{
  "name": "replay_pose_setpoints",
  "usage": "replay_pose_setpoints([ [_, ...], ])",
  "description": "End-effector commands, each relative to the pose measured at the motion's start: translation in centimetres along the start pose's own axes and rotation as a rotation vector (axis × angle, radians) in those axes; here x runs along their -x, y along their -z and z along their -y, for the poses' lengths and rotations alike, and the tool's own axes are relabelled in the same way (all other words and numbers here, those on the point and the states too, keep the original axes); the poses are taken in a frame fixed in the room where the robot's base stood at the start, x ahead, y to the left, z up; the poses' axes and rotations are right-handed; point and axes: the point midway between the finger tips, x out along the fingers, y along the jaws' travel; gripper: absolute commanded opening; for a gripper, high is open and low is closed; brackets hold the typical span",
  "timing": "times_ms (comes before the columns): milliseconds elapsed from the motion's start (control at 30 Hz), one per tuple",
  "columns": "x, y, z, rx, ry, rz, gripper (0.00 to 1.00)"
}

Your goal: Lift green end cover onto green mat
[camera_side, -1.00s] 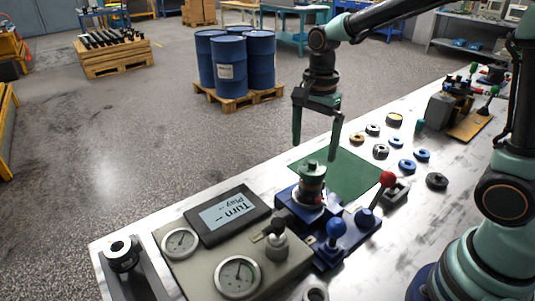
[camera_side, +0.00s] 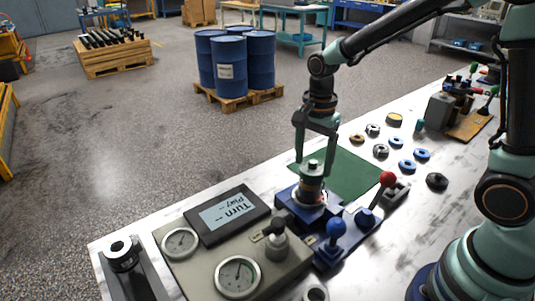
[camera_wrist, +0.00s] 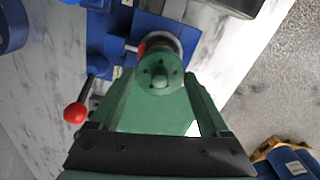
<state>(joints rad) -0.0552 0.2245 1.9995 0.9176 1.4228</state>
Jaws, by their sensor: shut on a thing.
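The green end cover (camera_side: 312,168) sits on top of the upright motor, which stands on a blue base (camera_side: 295,205). In the wrist view the cover (camera_wrist: 160,68) shows as a round green disc with small holes and a central stub. My gripper (camera_side: 314,170) points down over the motor, with its fingers on either side of the cover, shut on it. The fingers hide parts of the cover's sides. The green mat (camera_side: 352,178) lies flat and empty on the table, just behind and right of the motor.
A red-knobbed lever (camera_side: 387,179) and a blue-knobbed lever (camera_side: 336,227) stand close to the motor. A gauge panel (camera_side: 210,262) with a display is at front left. Several rings (camera_side: 381,151) lie right of the mat.

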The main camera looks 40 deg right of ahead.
Motion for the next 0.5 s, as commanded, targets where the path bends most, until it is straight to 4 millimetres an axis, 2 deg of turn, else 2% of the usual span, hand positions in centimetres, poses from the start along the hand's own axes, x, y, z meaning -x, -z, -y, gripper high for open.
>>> replay_pose_setpoints([
  [267,0.9,0.0,0.1,0.0,0.005,-0.001,0.01],
  [367,2.0,0.0,0.2,0.0,0.007,-0.001,0.01],
  [500,4.6,0.0,0.2,0.0,0.009,-0.001,0.01],
])
